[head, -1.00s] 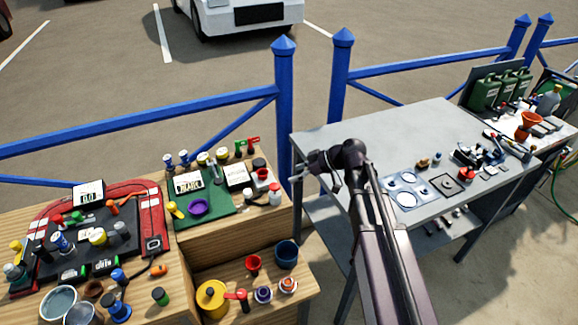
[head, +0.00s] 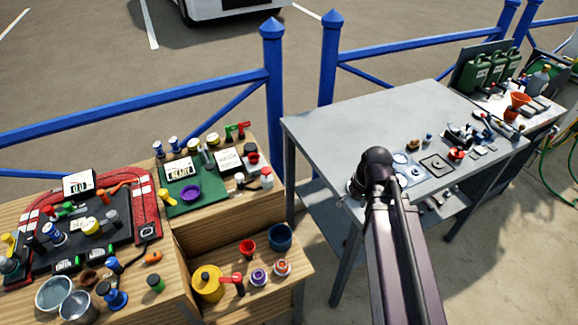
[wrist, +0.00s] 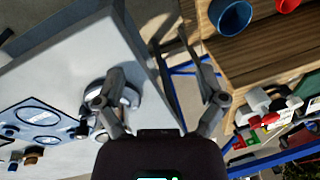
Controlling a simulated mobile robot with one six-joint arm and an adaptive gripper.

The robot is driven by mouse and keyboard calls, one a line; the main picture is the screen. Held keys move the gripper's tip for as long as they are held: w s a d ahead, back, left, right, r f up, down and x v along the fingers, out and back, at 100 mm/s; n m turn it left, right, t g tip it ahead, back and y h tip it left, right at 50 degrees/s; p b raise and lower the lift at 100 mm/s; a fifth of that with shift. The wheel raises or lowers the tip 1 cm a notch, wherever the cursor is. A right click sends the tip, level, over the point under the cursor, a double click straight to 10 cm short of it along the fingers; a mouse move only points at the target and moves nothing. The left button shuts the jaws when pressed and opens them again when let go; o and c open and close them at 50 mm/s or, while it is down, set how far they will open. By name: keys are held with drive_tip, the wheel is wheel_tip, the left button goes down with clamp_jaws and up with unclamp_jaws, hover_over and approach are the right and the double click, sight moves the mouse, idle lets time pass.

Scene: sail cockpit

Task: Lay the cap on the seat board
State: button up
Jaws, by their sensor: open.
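My gripper (wrist: 160,88) is open, with nothing between its fingers, above the left edge of the grey table (head: 345,125). In the head view its fingers are hidden behind my arm. A shiny round metal piece (wrist: 128,97) shows beside the left finger in the wrist view, near the table edge; whether they touch cannot be told. A pale panel with dark-ringed circles (wrist: 38,118) lies on the table; it shows partly behind my arm in the head view (head: 400,158). I cannot tell for sure which thing is the cap or the seat board.
A grey square plate (head: 437,165) and several small parts lie right of the panel. A wooden bench (head: 220,235) on the left holds a green mat (head: 207,205), a blue cup (head: 280,237) and many small items. Blue railings (head: 272,90) stand behind. The table's back left is clear.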

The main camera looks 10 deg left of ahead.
drive_tip(key=s+d+f+m+h+b, duration=0.1)
drive_tip(key=d, duration=0.1)
drive_tip(key=s+d+f+m+b, duration=0.1)
drive_tip(key=f, duration=0.1)
drive_tip(key=shift+s+d+f+h+b, duration=0.1)
drive_tip(key=shift+s+d+h+b, duration=0.05)
drive_tip(key=shift+d+h+b, duration=0.25)
wheel_tip(320, 180, down, 7)
drive_tip(key=d+m+b, duration=0.1)
drive_tip(key=b, duration=0.6)
drive_tip(key=shift+s, duration=0.25)
drive_tip(key=shift+c, duration=0.2)
